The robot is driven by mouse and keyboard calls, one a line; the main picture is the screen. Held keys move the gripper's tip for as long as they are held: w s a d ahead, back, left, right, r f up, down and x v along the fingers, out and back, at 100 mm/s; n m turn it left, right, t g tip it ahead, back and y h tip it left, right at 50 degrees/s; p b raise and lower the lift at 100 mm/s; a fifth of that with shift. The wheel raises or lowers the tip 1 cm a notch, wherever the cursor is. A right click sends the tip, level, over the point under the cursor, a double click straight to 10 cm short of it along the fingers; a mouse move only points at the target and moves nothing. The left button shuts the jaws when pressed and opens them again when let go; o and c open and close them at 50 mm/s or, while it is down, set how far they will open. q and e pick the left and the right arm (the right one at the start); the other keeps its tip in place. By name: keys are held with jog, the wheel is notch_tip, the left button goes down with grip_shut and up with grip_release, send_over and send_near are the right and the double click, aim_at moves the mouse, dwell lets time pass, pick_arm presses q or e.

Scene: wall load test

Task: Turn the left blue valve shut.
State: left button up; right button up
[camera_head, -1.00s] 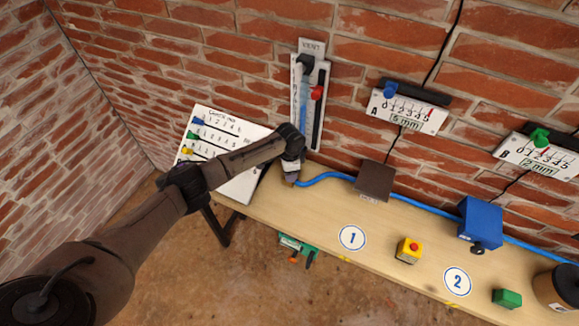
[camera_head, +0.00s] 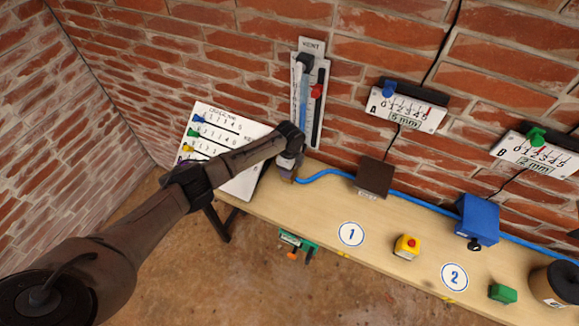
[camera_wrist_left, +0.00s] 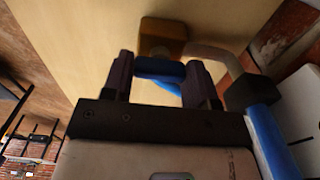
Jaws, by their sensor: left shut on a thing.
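The left blue valve shows in the left wrist view as a blue handle (camera_wrist_left: 160,72) in front of a brown block-shaped body (camera_wrist_left: 162,36). My left gripper (camera_wrist_left: 165,82) has its two dark fingers on either side of the blue handle and is shut on it. In the head view my left gripper (camera_head: 287,171) is at the table's left end, near the start of the blue hose (camera_head: 325,174). There the gripper and wrist hide most of the valve. The handle's exact angle is hard to tell. My right gripper is in neither view.
An upright gauge (camera_head: 316,135) with a red slider (camera_head: 317,91) stands behind my wrist. A white board (camera_head: 232,133) leans at the left. A brown box (camera_head: 375,177), a yellow button box (camera_head: 407,246) and a blue box (camera_head: 478,219) stand farther right on the table (camera_head: 310,208).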

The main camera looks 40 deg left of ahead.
pick_arm(q)
jog(key=shift+d, duration=0.1)
dwell(0.4)
jog(key=o, duration=0.9)
jog(key=shift+o, duration=0.2)
jog(key=shift+r, duration=0.1)
notch_tip(320, 180, up, 14)
jog(key=shift+p, duration=0.4)
jog(key=shift+f, duration=0.2)
